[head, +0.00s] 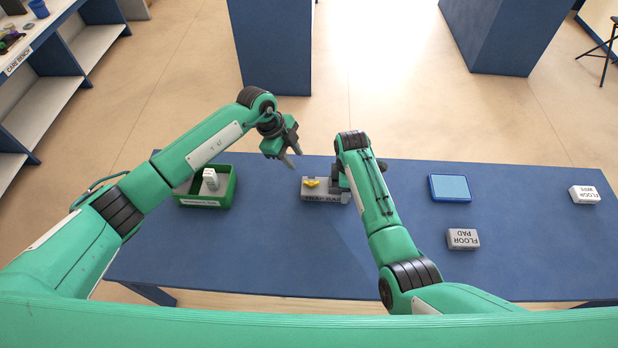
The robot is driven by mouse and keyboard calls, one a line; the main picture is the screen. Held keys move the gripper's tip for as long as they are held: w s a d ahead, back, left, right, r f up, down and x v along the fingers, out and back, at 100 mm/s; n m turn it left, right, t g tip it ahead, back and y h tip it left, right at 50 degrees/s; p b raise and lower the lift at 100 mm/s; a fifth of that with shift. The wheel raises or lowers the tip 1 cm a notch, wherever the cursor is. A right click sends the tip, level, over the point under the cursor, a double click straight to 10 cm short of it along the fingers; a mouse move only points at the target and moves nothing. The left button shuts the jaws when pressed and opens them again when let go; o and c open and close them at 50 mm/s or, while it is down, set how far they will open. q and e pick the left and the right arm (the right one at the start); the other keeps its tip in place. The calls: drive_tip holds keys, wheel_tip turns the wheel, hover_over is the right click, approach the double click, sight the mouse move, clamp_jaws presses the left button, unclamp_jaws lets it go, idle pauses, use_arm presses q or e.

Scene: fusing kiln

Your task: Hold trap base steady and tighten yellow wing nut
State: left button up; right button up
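The trap base (322,197), a small grey block with dark lettering on its front, stands on the blue table. The yellow wing nut (311,182) sits on top of it, towards its left. My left gripper (293,158) is above and a little left of the trap base, clear of the nut. Its two fingers are apart with nothing between them. My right gripper (340,186) is down at the right end of the trap base. My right forearm covers most of it, so its fingers and any grip on the base cannot be made out.
A green bin (232,188) with a pale item (210,179) in it stands on the left of the blue table (270,240). To the right are a blue tray-like pad (450,188), a floor pad box (463,239) and a floor wipe box (585,195). The table's front middle is clear.

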sight(310, 181)
use_arm(q)
drive_tip(key=d+f+n, duration=0.1)
drive_tip(key=f, duration=0.2)
drive_tip(key=d+f+n, duration=0.1)
drive_tip(key=d+f, duration=0.1)
drive_tip(key=f, duration=0.2)
drive_tip(key=d+f+n, duration=0.1)
drive_tip(key=f+n, duration=0.1)
drive_tip(key=f, duration=0.1)
drive_tip(key=shift+d+f, duration=0.2)
drive_tip(key=shift+f, duration=0.2)
clamp_jaws()
